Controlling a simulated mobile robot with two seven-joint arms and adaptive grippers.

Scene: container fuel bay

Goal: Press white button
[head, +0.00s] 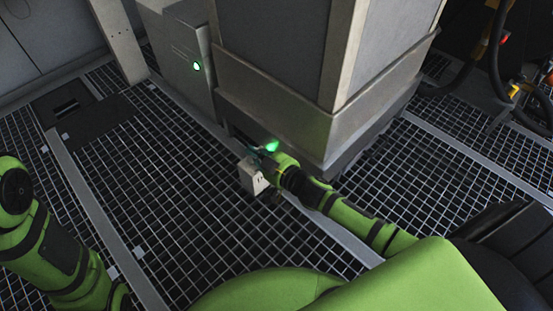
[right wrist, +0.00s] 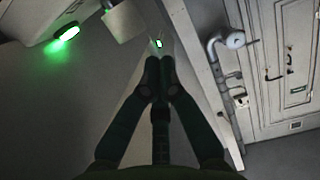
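A small round button (head: 196,66), pale in the middle with a green glow, is on the front of a grey cabinet at the upper left of centre in the head view. A small green-lit spot with a pale rim (right wrist: 159,43) shows just beyond my fingertips in the right wrist view; I cannot tell the gap. My right gripper (head: 256,148) is low by the base of the large grey column, apart from the cabinet button in the picture. In the right wrist view its fingers (right wrist: 158,72) meet at the tips, with nothing seen between them. My left gripper is out of view.
A white box with dark slots (head: 252,178) is just below my right gripper. The large grey column (head: 275,100) stands behind it. A bright green light (head: 271,146) glows beside the gripper. Cables (head: 495,60) hang at the upper right. The grated floor (head: 190,180) is mostly clear.

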